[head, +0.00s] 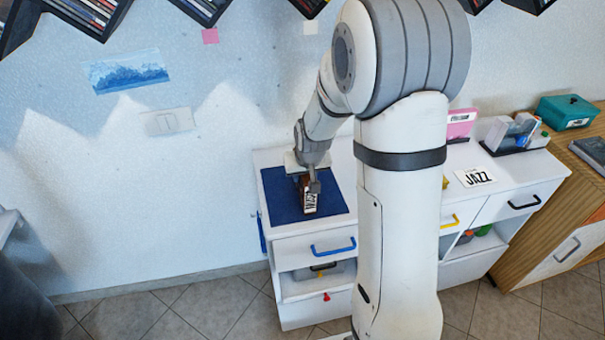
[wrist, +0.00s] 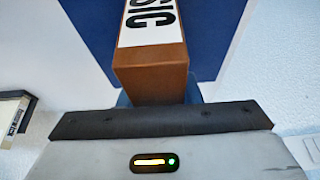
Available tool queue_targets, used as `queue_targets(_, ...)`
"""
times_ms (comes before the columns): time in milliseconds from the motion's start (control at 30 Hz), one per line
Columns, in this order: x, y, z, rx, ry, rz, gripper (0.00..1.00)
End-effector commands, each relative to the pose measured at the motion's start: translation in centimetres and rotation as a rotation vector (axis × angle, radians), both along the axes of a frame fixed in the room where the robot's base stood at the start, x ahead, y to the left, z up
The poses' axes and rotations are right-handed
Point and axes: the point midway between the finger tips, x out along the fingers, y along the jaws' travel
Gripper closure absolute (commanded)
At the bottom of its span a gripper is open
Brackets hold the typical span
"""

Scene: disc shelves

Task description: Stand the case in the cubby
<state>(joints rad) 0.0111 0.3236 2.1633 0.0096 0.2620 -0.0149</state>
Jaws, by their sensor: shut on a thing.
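A brown case (head: 309,203) with a white label is at the blue mat (head: 280,198) on the white cabinet. In the wrist view the case (wrist: 150,75) runs up out of the picture, and its label shows the black letters "SIC". The blue mat (wrist: 215,40) is behind it. My gripper (head: 313,186) is shut on the case from above. The fingers are mostly hidden behind the case and the gripper body. I cannot tell whether the case touches the mat. Slanted wall cubbies (head: 95,22) holding discs show along the top edge, cut off by the picture.
A white "JAZZ" card (head: 474,177), a pink box (head: 461,122), a rack of cases (head: 515,132) and a teal box (head: 567,111) are on the furniture to the right. My arm hides the cabinet's middle.

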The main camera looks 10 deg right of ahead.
Motion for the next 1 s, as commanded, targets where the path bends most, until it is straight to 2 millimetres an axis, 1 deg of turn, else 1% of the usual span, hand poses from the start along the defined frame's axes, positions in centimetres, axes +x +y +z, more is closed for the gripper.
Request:
queue_targets(167, 0.0, 0.0, -0.3, 0.000, -0.001, 0.001, 0.98)
queue_targets(200, 0.0, 0.0, -0.3, 0.000, 0.000, 0.001, 0.68)
queue_targets(433, 0.0, 0.1, -0.2, 0.000, 0.000, 0.001, 0.49)
queue_targets(467, 0.0, 0.1, -0.2, 0.000, 0.000, 0.001, 0.47)
queue_targets(667, 0.0, 0.1, -0.2, 0.000, 0.000, 0.002, 0.47)
queue_targets(800, 0.0, 0.1, 0.4, 0.000, -0.001, 0.002, 0.47)
queue_targets(867, -0.3, 0.1, 0.9, 0.000, -0.004, 0.002, 0.47)
queue_targets(1000, -1.2, 0.1, 3.1, 0.000, -0.005, 0.003, 0.47)
